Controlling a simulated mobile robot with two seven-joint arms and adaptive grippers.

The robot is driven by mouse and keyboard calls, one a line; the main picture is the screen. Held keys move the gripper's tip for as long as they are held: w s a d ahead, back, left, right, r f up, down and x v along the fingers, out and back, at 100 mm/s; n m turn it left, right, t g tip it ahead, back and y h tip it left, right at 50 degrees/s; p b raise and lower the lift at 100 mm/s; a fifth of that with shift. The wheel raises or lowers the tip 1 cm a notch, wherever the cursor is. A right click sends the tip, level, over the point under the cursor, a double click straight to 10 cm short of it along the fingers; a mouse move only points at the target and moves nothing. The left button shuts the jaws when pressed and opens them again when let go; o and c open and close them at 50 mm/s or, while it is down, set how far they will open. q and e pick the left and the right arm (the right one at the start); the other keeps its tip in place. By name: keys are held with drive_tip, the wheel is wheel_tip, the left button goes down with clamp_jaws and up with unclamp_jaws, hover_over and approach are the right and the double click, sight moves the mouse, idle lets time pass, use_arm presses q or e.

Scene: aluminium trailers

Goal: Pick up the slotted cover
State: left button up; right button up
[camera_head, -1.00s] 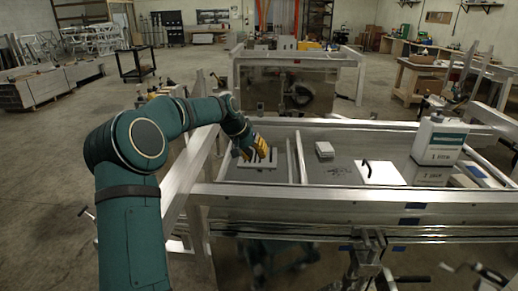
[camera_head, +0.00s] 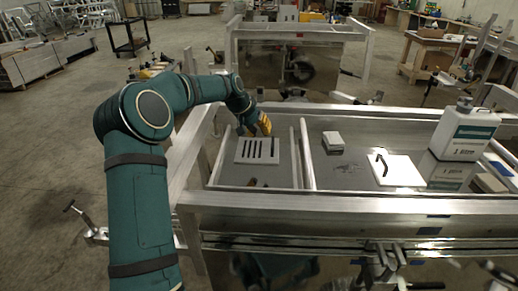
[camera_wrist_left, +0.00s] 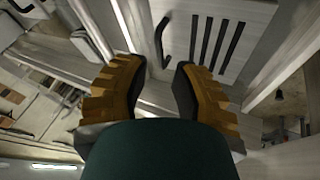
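The slotted cover (camera_head: 243,151), a pale flat plate with several dark slots, lies in the left section of the aluminium trailer (camera_head: 360,205). It also shows at the top of the left wrist view (camera_wrist_left: 233,62). My left gripper (camera_head: 262,126), with yellow fingers, is over the cover's far edge in the head view. In the left wrist view its two fingers (camera_wrist_left: 158,85) are apart with nothing between them. A black handle (camera_wrist_left: 163,42) shows beside the slots. My right gripper is not in view.
Metal crossbars (camera_head: 307,155) divide the trailer. To their right are a small white block (camera_head: 333,141), a white plate with a black handle (camera_head: 398,172) and a white jug (camera_head: 464,132). A dark object (camera_head: 251,183) lies in front of the slotted cover. Another trailer (camera_head: 300,30) stands behind.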

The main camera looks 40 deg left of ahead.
sight(272, 147)
use_arm(q)
drive_tip(key=x, duration=0.4)
drive_tip(key=shift+w+f, duration=0.15)
drive_tip(key=shift+f, duration=0.1)
drive_tip(key=shift+p+x, duration=0.3)
drive_tip(key=shift+x, duration=2.7)
drive_tip(key=shift+d, duration=0.15)
clamp_jaws()
